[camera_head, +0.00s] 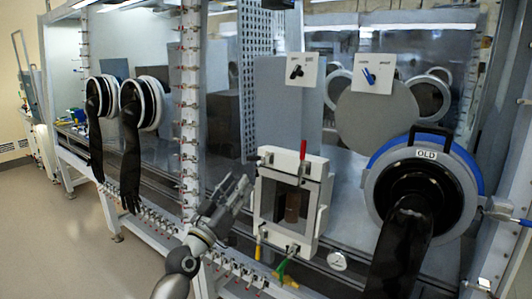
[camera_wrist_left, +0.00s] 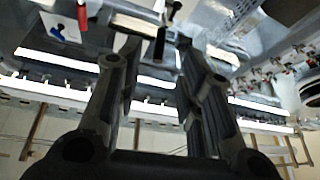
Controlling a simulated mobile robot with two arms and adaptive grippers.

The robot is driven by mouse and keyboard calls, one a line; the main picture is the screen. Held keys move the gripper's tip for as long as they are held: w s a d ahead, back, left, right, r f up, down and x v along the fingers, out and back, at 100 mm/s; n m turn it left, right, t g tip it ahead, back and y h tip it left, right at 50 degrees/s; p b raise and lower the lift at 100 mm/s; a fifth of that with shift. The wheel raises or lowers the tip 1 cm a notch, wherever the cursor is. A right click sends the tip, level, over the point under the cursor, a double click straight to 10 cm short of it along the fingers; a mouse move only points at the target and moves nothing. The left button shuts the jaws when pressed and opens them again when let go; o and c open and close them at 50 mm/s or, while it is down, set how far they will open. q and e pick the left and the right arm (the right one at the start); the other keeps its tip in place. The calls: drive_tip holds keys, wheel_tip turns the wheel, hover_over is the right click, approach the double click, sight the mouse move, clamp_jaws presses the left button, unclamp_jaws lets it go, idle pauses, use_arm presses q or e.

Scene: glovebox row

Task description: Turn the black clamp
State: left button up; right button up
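The black clamp (camera_head: 266,158) sits at the upper left corner of the white-framed door (camera_head: 257,210). It also shows in the left wrist view as a dark upright piece (camera_wrist_left: 160,45) between my fingertips, apparently beyond them. My left gripper (camera_head: 241,186) is just left of the door frame, a little below and left of the clamp. In the left wrist view the gripper (camera_wrist_left: 157,52) has its two fingers apart, with a clear gap between them. I cannot tell whether either finger touches the clamp. My right gripper is not in view.
A red handle (camera_head: 303,149) is at the door's top right, and a yellow handle (camera_head: 258,247) and a green one (camera_head: 281,269) are below. A white post (camera_head: 190,120) rises at left.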

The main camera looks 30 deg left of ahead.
sight(253, 159)
use_arm(q)
drive_tip(key=x, duration=0.3)
drive_tip(key=p+x, duration=0.1)
drive_tip(key=x, duration=0.2)
drive_tip(key=r+p+x, duration=0.1)
drive_tip(key=x, duration=0.2)
drive_tip(key=shift+s+a, duration=0.1)
drive_tip(key=shift+a, duration=0.05)
drive_tip(key=shift+w+r, duration=0.25)
drive_tip(key=shift+w, duration=0.3)
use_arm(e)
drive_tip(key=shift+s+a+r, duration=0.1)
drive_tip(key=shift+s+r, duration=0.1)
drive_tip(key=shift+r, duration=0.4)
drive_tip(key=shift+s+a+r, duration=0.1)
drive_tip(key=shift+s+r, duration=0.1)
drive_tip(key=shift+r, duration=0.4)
use_arm(q)
drive_tip(key=shift+c, duration=0.3)
clamp_jaws()
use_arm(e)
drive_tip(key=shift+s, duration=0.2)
